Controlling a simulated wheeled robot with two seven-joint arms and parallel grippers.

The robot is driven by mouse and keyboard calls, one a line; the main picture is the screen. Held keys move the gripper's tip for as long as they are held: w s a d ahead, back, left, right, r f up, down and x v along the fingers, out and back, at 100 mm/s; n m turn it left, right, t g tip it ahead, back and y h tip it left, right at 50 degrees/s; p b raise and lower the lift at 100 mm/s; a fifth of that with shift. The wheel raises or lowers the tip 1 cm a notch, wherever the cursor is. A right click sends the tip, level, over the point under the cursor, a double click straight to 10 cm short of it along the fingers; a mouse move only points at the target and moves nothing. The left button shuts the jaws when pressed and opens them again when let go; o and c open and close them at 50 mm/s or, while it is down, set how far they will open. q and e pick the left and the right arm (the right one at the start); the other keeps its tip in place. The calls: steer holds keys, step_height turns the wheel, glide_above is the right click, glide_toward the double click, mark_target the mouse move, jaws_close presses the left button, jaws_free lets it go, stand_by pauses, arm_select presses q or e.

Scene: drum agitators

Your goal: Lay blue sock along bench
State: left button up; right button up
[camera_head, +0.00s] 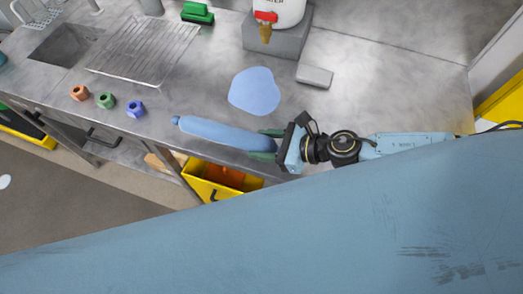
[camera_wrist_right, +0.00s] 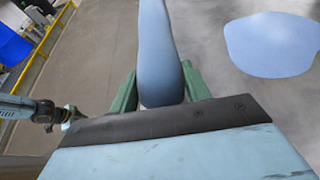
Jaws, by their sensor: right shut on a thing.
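The blue sock (camera_head: 222,133) is a long, smooth tube along the front edge of the metal bench (camera_head: 345,115). Its narrow tip points left and its thick end is at my right gripper (camera_head: 267,144). The green fingers are on either side of that end, shut on it. In the right wrist view the sock (camera_wrist_right: 156,45) runs straight away from between the fingers (camera_wrist_right: 160,88). I cannot tell whether its whole length touches the bench. A light-blue arm with a dark joint, seemingly my left, shows small at the left of that view; its jaws are unclear.
A flat pale-blue patch (camera_head: 254,92) lies behind the sock. Orange (camera_head: 79,93), green (camera_head: 105,100) and blue (camera_head: 135,108) nuts stand to the left. A grey block (camera_head: 314,76) and a container with a red tap (camera_head: 266,18) are at the back. A yellow bin (camera_head: 206,188) is below the edge.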

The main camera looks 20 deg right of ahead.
steer(key=shift+f+b, duration=0.9)
steer(key=shift+f, duration=0.85)
steer(key=shift+f, duration=0.1)
steer(key=shift+f, duration=0.15)
steer(key=o, duration=1)
steer(key=shift+o, duration=0.2)
